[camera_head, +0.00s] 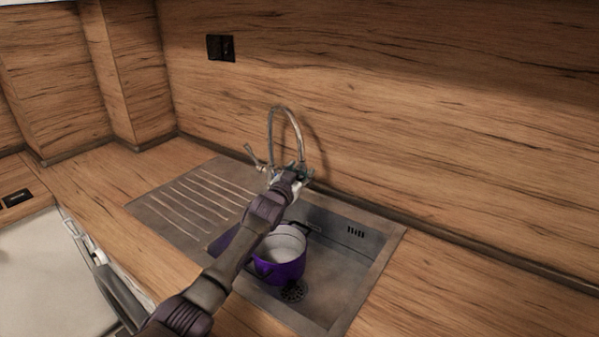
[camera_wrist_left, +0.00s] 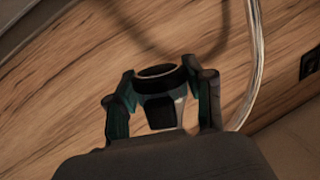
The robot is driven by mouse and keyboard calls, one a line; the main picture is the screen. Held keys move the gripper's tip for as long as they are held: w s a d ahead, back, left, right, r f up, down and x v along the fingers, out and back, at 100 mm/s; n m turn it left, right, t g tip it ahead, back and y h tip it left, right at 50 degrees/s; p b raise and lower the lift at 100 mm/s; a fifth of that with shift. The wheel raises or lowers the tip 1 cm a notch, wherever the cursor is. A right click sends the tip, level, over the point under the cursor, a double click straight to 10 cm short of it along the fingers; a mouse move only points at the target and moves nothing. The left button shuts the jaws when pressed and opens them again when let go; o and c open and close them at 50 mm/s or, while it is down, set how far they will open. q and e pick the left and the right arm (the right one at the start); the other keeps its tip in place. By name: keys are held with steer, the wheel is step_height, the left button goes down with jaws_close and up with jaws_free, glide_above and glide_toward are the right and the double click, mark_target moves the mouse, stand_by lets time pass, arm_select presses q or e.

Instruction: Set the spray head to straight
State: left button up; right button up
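The faucet (camera_head: 271,128) has a tall, thin metal arch and stands behind the sink against the splashback. Its hose also shows in the left wrist view (camera_wrist_left: 254,60). The spray head (camera_wrist_left: 162,92), with a dark ring on top and a black and pale body, sits between the fingers of my left gripper (camera_wrist_left: 160,100). The fingers lie close against both sides and look shut on it. In the head view my left gripper (camera_head: 293,174) reaches the faucet and mostly hides the spray head. The spray setting cannot be read. My right gripper is not in view.
A purple pot (camera_head: 279,268) stands in the sink basin (camera_head: 345,283), just below and beside my left arm. A ribbed drainboard (camera_head: 185,200) lies left of the basin. The wooden splashback (camera_head: 420,130), with a black socket (camera_head: 220,47), is close behind the faucet. Counter at right is clear.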

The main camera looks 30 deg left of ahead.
arm_select(q)
steer(key=c, duration=0.6)
steer(key=shift+r+p, duration=0.15)
steer(key=shift+p, duration=0.25)
steer(key=n+g+p, duration=0.1)
steer(key=p, duration=0.1)
steer(key=d+n+p, duration=0.1)
steer(key=p, duration=0.2)
steer(key=shift+s+g, duration=0.35)
steer(key=shift+g, duration=0.05)
steer(key=shift+s+d+f+n+g+h+p, duration=0.1)
steer(key=shift+d+f+n+g+h+p, duration=0.15)
steer(key=shift+n+h, duration=0.2)
steer(key=shift+a, duration=0.1)
steer(key=o, duration=1.2)
steer(key=shift+s, duration=0.1)
